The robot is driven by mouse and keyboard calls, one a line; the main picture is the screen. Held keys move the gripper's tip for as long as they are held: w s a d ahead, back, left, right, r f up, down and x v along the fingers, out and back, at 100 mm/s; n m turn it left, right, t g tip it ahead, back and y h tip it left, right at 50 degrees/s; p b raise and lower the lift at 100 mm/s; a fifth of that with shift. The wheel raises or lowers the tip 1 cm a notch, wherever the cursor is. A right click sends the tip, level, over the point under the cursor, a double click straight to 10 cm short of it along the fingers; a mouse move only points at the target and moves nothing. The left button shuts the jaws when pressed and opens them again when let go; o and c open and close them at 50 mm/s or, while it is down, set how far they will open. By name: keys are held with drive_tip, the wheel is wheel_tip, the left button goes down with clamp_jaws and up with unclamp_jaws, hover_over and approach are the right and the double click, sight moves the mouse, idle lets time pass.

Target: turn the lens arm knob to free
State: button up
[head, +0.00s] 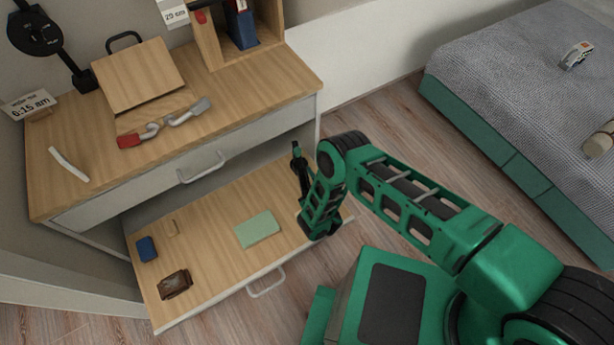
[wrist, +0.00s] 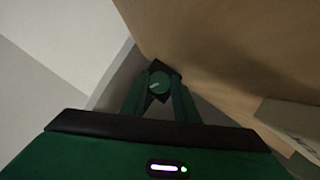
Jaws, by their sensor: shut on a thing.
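The knob (wrist: 159,80) is a small round green disc with a pale pointer line, in front of a dark plate, in the wrist view. The pointer slants toward the lower left. My gripper (wrist: 160,92) is shut on it, one finger at each side. In the head view my gripper (head: 297,152) is at the right end of the open drawer, below the desk top. The knob cannot be made out clearly there. No setting labels can be read around it. A black arm with a round head (head: 36,33) stands at the desk's back left.
The open drawer (head: 205,270) holds a green book (head: 257,230), a blue item (head: 147,249) and a brown item (head: 175,284). The desk (head: 235,100) bears a wooden slope (head: 138,73) and a red-ended tool (head: 130,141).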

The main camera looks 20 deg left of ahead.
drive_tip(key=o, duration=1.1)
drive_tip(key=shift+c, duration=0.2)
drive_tip(key=shift+s, duration=0.1)
drive_tip(key=shift+s+d, duration=0.3)
drive_tip(key=shift+d, duration=0.1)
drive_tip(key=v, duration=0.5)
drive_tip(key=shift+s+d+r, duration=0.15)
drive_tip(key=shift+s+d, duration=0.05)
drive_tip(key=shift+d, duration=0.15)
drive_tip(key=shift+s+d+r, duration=0.25)
drive_tip(key=shift+s+r, duration=0.1)
drive_tip(key=shift+s, duration=0.1)
drive_tip(key=shift+s+d+r, duration=0.15)
drive_tip(key=shift+s+d, duration=0.25)
drive_tip(key=shift+s, duration=0.15)
drive_tip(key=shift+s+d+r, duration=0.25)
drive_tip(key=shift+s+r, duration=0.05)
drive_tip(key=shift+s, duration=0.1)
